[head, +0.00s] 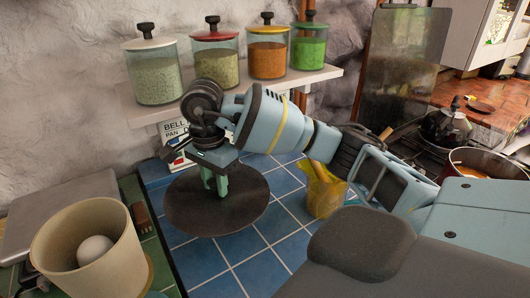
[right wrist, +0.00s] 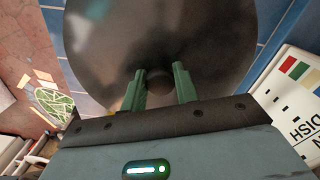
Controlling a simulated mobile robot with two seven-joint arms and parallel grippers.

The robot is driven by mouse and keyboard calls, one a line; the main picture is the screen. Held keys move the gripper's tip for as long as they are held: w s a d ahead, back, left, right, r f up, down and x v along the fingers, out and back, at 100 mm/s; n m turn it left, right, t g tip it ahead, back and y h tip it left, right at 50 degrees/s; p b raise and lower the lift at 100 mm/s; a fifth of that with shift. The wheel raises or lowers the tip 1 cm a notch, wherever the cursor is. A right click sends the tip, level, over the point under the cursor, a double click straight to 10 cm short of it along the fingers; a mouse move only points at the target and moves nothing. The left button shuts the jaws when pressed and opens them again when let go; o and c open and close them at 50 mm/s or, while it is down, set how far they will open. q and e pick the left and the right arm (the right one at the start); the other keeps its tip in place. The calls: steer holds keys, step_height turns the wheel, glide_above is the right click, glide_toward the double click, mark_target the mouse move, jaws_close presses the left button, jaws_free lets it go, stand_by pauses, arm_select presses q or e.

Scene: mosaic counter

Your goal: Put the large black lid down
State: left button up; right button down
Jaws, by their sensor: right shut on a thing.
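The large black lid (head: 245,213) is a dark round disc over the blue tiled counter in the head view. My right gripper (head: 217,190) points down at its middle and is shut on its knob. In the right wrist view, the two green fingers of the right gripper (right wrist: 159,85) stand on either side of the dark round knob (right wrist: 159,80), with the lid (right wrist: 160,30) spread out beyond them. The lid looks about level; I cannot tell whether it touches the tiles. My left gripper is not in view.
A beige cup (head: 60,240) with a white egg-like ball (head: 95,252) stands at the front left. A yellow pot (head: 323,192) stands right of the lid. A shelf (head: 305,80) with several jars is behind. Blue tiles (head: 240,265) in front are clear.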

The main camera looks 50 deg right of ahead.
steer(key=shift+s+f, duration=0.1)
steer(key=shift+s, duration=0.1)
steer(key=shift+f, duration=4.8)
steer(key=shift+f, duration=0.2)
steer(key=c, duration=1.1)
jaws_free()
steer(key=shift+r, duration=0.15)
step_height(320, 180, up, 12)
steer(key=shift+r, duration=0.1)
